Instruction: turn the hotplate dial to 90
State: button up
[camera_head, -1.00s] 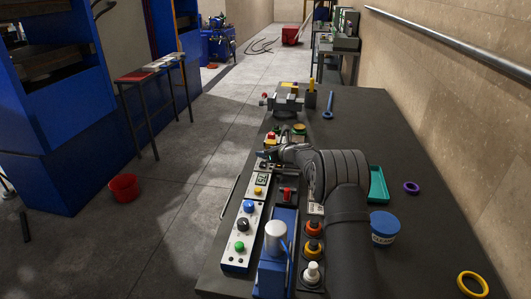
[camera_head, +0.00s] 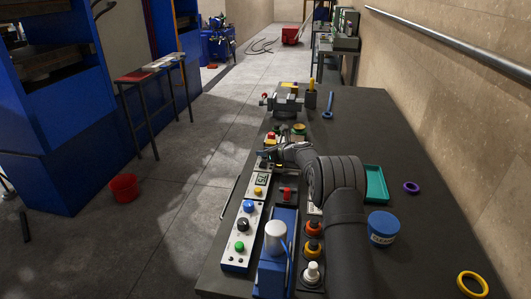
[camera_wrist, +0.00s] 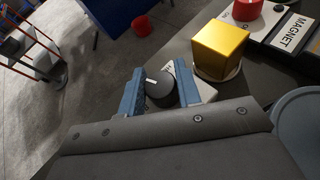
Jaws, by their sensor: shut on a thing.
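The hotplate dial (camera_wrist: 160,92) is a dark round knob with a white pointer line, seen in the wrist view on a pale panel. Its line points toward the upper left of that view. My gripper (camera_wrist: 158,88) has a blue finger on each side of the dial and is shut on it. The scale is mostly hidden by the dial and fingers, so I cannot read the setting. A gold block (camera_wrist: 221,46) sits on a round pale plate (camera_wrist: 222,76) close beside the dial. In the head view my gripper (camera_head: 264,158) is small, and the dial cannot be made out.
In the head view, a control box (camera_head: 241,235) and blue device (camera_head: 276,260) stand nearer. A teal tray (camera_head: 376,184) and blue tub (camera_head: 383,228) lie right.

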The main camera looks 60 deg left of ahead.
jog(key=shift+g, duration=0.3)
jog(key=o, duration=1)
jog(key=shift+c, duration=0.2)
jog(key=v, duration=1.7)
jog(key=shift+d+r, duration=0.1)
jog(key=shift+r, duration=0.15)
